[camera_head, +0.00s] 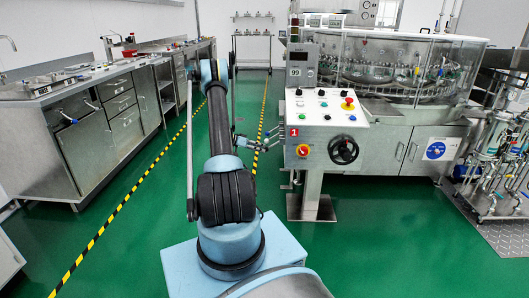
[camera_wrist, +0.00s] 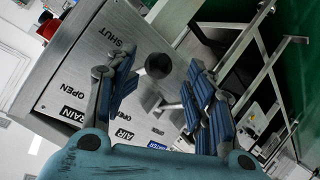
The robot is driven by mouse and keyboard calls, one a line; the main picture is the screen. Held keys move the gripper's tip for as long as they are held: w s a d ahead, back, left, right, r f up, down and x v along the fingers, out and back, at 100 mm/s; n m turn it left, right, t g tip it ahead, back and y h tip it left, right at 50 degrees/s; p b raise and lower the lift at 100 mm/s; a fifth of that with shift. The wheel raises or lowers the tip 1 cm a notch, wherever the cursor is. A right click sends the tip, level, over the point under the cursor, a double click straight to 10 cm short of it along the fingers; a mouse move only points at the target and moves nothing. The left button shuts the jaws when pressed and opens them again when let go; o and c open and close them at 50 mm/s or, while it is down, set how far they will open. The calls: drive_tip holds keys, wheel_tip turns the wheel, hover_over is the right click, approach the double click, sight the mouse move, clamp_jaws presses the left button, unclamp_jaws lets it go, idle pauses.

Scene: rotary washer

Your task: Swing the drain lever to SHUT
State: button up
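In the wrist view, a dark round knob (camera_wrist: 158,65), apparently the end of the drain lever, shows between the fingers of my gripper (camera_wrist: 160,60). The fingers stand apart on either side of it; I cannot tell whether they touch it. The SHUT label (camera_wrist: 117,40) is above left of the knob, and the OPEN label (camera_wrist: 74,92) and DRAIN label (camera_wrist: 72,116) are lower left on the grey panel (camera_wrist: 60,75). The lever's shaft is not clear. In the head view, my gripper is small and dark beside the control pedestal (camera_head: 311,140).
Metal bars (camera_wrist: 262,60) lie close right of my gripper in the wrist view. Green floor (camera_head: 150,240) is clear at left.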

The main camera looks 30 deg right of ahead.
drive_tip(key=v, duration=0.7)
drive_tip(key=shift+a, duration=0.3)
drive_tip(key=shift+r, duration=0.1)
